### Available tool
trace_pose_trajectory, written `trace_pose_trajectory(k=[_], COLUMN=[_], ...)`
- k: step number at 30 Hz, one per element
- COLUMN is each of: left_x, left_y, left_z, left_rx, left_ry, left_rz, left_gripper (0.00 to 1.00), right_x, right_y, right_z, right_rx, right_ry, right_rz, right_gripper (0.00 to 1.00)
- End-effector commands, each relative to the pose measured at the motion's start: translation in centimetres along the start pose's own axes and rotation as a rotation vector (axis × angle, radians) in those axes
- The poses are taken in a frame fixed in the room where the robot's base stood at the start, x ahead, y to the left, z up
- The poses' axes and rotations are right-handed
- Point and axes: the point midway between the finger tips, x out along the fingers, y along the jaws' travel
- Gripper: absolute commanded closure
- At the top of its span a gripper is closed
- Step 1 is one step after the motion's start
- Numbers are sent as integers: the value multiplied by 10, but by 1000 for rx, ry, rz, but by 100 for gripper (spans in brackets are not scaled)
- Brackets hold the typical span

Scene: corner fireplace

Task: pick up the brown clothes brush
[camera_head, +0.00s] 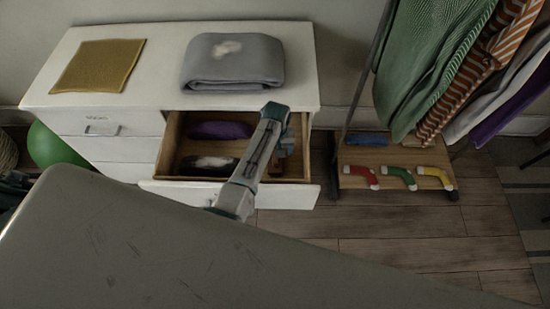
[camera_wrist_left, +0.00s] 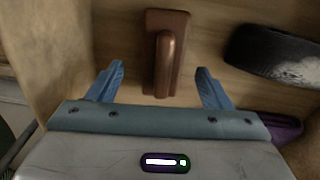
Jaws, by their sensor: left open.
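The brown clothes brush (camera_wrist_left: 165,50) lies on the wooden bottom of the open drawer (camera_head: 172,146), with its raised handle facing up. In the head view the brush (camera_head: 287,142) shows only in part at the drawer's right end, beside and behind my left gripper (camera_head: 277,122). In the left wrist view my left gripper (camera_wrist_left: 160,88) is open and empty. Its two blue fingers stand apart on either side of the brush's near end, with visible gaps. My right gripper is not in view.
A purple item (camera_head: 220,130) and a black item with a white patch (camera_head: 208,163) lie left in the drawer. A folded grey cloth (camera_head: 232,65) and a mustard cloth (camera_head: 100,65) lie on the white dresser (camera_head: 150,97). A clothes rack (camera_head: 390,181) stands right.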

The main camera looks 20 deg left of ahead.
Motion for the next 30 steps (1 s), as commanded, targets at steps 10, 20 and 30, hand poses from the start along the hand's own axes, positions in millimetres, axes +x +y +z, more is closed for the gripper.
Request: trace_pose_trajectory(k=[10,20,30], left_x=[39,52,51], left_y=[-4,-4,-4], left_z=[-6,-6,-6], left_rx=[0,0,0], left_ry=[-3,0,0], left_rz=[-2,0,0], left_gripper=[27,27,78], right_x=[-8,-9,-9], right_y=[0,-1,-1], right_z=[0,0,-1], right_rx=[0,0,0], right_ry=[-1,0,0], right_rz=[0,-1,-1], right_gripper=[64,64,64])
